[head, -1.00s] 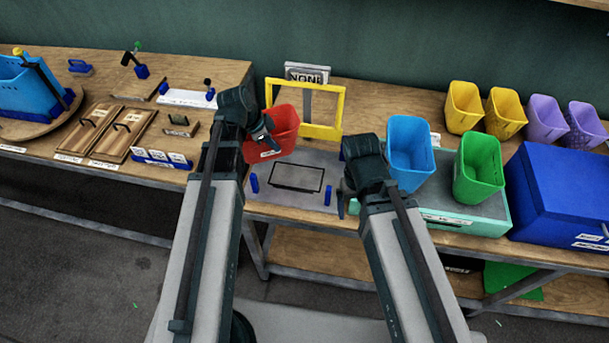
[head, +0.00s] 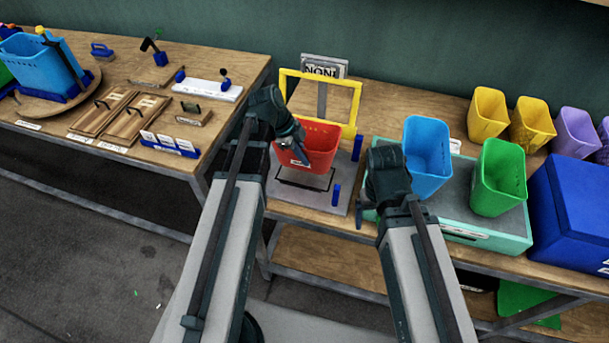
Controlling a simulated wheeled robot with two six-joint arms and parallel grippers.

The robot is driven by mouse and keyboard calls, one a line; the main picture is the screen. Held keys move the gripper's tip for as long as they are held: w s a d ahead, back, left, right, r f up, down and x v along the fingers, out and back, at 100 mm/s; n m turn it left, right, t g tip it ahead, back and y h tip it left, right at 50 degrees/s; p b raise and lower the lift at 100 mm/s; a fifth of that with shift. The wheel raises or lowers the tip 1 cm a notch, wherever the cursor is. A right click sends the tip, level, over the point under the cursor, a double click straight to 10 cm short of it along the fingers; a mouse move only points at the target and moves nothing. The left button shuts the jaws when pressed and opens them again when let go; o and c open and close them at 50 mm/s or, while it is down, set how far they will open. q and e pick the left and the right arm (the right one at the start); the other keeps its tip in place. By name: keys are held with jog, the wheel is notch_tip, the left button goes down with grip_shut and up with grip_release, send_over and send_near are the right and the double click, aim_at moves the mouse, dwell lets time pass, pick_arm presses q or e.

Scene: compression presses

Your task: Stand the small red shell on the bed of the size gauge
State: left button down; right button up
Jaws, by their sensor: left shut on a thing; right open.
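The small red shell (head: 317,143) is an open-topped red bin with a white label. My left gripper (head: 303,155) is shut on its near left side and holds it upright over the size gauge. The gauge has a grey bed (head: 285,194) with a black outlined rectangle, blue posts (head: 336,194) and a yellow frame (head: 357,104) behind. The shell's underside appears a little above the bed, at the rear of the outline; the exact gap is hard to tell. My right gripper (head: 364,212) is open and empty, right of the bed.
A blue bin (head: 428,150) and a green bin (head: 498,178) stand on a teal-sided block to the right. Yellow bins (head: 487,112) and purple bins stand behind, with a large blue box (head: 575,205) at far right. A separate table with wooden boards (head: 130,122) is at left.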

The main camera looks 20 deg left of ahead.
pick_arm(q)
notch_tip(320, 180, down, 2)
jog(key=shift+f+b, duration=0.1)
jog(key=shift+b, duration=0.35)
pick_arm(e)
notch_tip(320, 180, down, 2)
jog(key=shift+f, duration=0.1)
pick_arm(q)
notch_tip(320, 180, down, 4)
jog(key=b, duration=0.3)
jog(key=shift+r+b, duration=0.2)
jog(key=shift+b, duration=0.15)
pick_arm(e)
notch_tip(320, 180, down, 4)
jog(key=shift+r, duration=0.2)
pick_arm(q)
jog(key=shift+f, duration=0.15)
jog(key=c, duration=1)
grip_release()
jog(key=shift+r, duration=0.25)
pick_arm(e)
jog(key=shift+r, duration=0.1)
